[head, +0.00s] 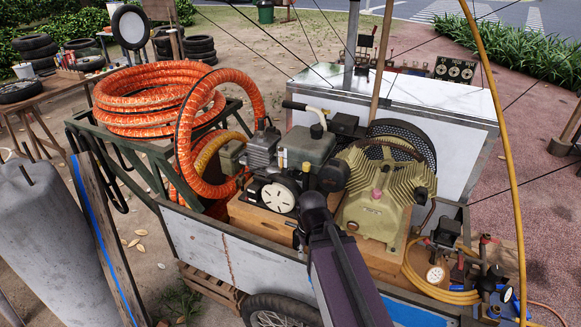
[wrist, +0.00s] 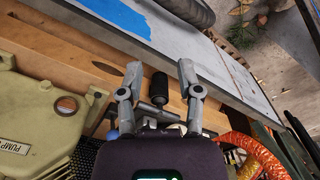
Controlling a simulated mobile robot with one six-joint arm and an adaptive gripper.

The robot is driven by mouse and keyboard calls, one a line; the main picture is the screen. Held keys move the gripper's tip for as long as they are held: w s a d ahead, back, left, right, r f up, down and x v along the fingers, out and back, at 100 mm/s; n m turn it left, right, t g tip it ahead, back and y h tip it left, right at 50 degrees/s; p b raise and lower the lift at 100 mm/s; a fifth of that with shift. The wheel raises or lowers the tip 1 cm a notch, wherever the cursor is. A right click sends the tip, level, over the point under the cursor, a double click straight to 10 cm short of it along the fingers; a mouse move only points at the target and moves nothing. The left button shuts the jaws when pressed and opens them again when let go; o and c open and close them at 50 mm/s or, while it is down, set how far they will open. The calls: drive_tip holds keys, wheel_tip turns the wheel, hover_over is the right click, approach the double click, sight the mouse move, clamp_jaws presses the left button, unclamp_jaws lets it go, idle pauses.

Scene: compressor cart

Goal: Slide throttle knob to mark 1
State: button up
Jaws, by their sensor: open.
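In the wrist view a small black cylindrical knob (wrist: 159,84) sits on a grey metal piece, apparently the throttle knob. My gripper (wrist: 160,72) is open, with one grey finger on each side of the knob and a visible gap to both. I see no numbered marks, so I cannot tell the knob's setting. In the head view my dark arm (head: 345,270) reaches up to the engine (head: 310,150) with its white slotted disc (head: 278,198). The arm hides the knob there, and the fingers do not show clearly.
The olive pump (head: 385,200) stands close to the right of my arm on the wooden base. An orange hose coil (head: 160,97) lies at the cart's left, with a loop coming down beside the engine. The cart's pale side panel (head: 240,255) runs along the front. A yellow hose (head: 507,150) crosses the right side.

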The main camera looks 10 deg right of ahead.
drive_tip(key=n+t+p, duration=0.2)
drive_tip(key=t+p, duration=0.2)
drive_tip(key=p, duration=1.7)
approach(292, 168)
drive_tip(key=s+v, duration=0.1)
drive_tip(key=v, duration=0.4)
drive_tip(key=shift+w+d+f+t+y, duration=0.25)
drive_tip(key=shift+w+d+t+y, duration=0.05)
drive_tip(key=shift+d+y, duration=0.15)
drive_tip(key=shift+f+b, duration=0.2)
drive_tip(key=shift+b, duration=0.1)
drive_tip(key=b+x, duration=1.2)
drive_tip(key=x, duration=0.1)
drive_tip(key=shift+w+d+f, duration=0.1)
drive_tip(key=shift+f, duration=0.15)
clamp_jaws()
